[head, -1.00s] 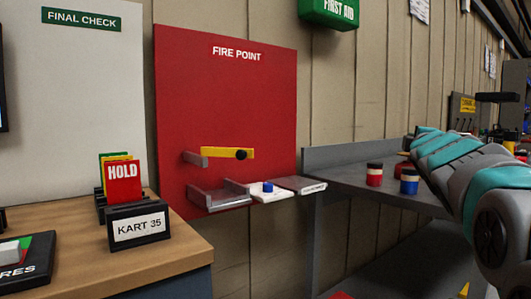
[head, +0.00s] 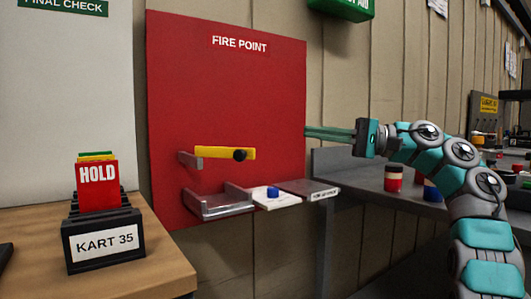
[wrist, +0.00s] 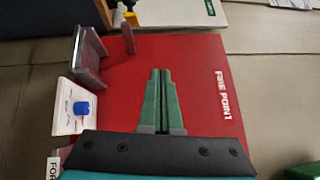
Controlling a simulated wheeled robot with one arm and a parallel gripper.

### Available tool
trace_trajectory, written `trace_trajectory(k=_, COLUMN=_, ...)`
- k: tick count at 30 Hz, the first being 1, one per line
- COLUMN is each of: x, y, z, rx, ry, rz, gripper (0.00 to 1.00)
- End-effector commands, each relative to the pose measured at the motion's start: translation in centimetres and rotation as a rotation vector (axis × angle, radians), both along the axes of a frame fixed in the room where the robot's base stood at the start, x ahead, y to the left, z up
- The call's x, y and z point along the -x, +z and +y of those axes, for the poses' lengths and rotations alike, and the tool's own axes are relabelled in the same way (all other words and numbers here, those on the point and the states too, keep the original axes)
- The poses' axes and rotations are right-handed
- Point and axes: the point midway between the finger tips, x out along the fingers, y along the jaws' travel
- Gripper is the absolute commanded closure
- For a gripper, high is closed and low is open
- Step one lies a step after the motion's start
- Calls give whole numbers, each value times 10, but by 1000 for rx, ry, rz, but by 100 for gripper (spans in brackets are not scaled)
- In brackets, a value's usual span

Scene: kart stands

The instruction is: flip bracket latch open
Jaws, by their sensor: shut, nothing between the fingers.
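The yellow latch bar (head: 225,153) with a black knob (head: 240,155) lies level across the red fire point panel (head: 265,90). Its left end meets a grey arm of the bracket. The grey bracket cradle (head: 222,208) sits below it and looks empty. In the wrist view the cradle (wrist: 92,52) is at the upper left, and the yellow latch (wrist: 131,18) shows only partly at the top edge. My gripper (head: 308,132) is shut and empty, at the panel's right edge in the head view, to the right of the latch and apart from it. Its green fingers (wrist: 160,72) are together in the wrist view.
A white plate with a blue button (head: 272,192) and a grey labelled ledge (head: 318,191) jut out right of the cradle. A bench with red and blue pots (head: 393,178) stands at the right. A wooden desk (head: 150,265) with a card holder (head: 103,240) is at the left.

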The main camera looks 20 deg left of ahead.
Motion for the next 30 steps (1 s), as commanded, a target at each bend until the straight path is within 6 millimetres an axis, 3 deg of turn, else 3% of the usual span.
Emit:
trace_trajectory(k=3, x=5, y=-27, z=1, rx=67, ry=18, rz=-89, gripper=100)
trace_trajectory(k=6, x=8, y=-37, z=4, rx=90, ry=27, rz=-116, gripper=100)
trace_trajectory(k=11, x=11, y=-38, z=21, rx=91, ry=26, rz=-120, gripper=100)
trace_trajectory(k=26, x=26, y=-36, z=103, rx=90, ry=25, rz=-115, gripper=100)
trace_trajectory(k=30, x=31, y=-37, z=101, rx=90, ry=24, rz=-115, gripper=100)
